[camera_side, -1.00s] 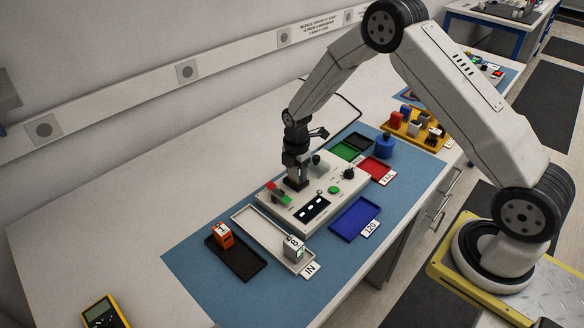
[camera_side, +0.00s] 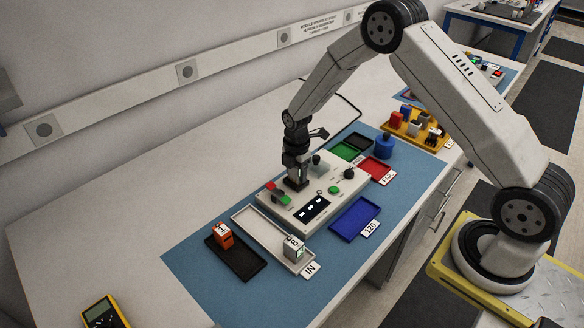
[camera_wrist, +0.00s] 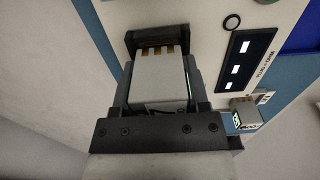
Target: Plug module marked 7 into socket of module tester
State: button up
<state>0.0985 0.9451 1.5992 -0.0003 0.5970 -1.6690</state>
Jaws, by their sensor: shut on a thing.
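My gripper (camera_side: 297,181) is over the back left part of the pale module tester (camera_side: 330,186). In the wrist view my gripper (camera_wrist: 158,72) is shut on a light grey module (camera_wrist: 158,82), with a finger on each side. The module's gold contacts (camera_wrist: 158,50) face the dark socket (camera_wrist: 129,43) and are at its edge. I cannot tell how far the module is in the socket. No number shows on the held module.
A grey module marked 8 (camera_side: 294,249) stands in the white IN tray (camera_side: 262,230). An orange module marked 1 (camera_side: 223,236) stands in a black tray (camera_side: 243,266). Blue (camera_side: 352,218), red (camera_side: 374,171) and green (camera_side: 345,151) trays flank the tester.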

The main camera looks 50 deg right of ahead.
jog(key=shift+f, duration=0.45)
dwell(0.7)
jog(key=o, duration=1.1)
jog(key=shift+o, duration=0.8)
jog(key=shift+f, duration=0.1)
jog(key=shift+s, duration=0.15)
jog(key=shift+s, duration=0.1)
jog(key=shift+c, duration=0.7)
jog(key=shift+o, duration=0.7)
jog(key=shift+f, duration=0.1)
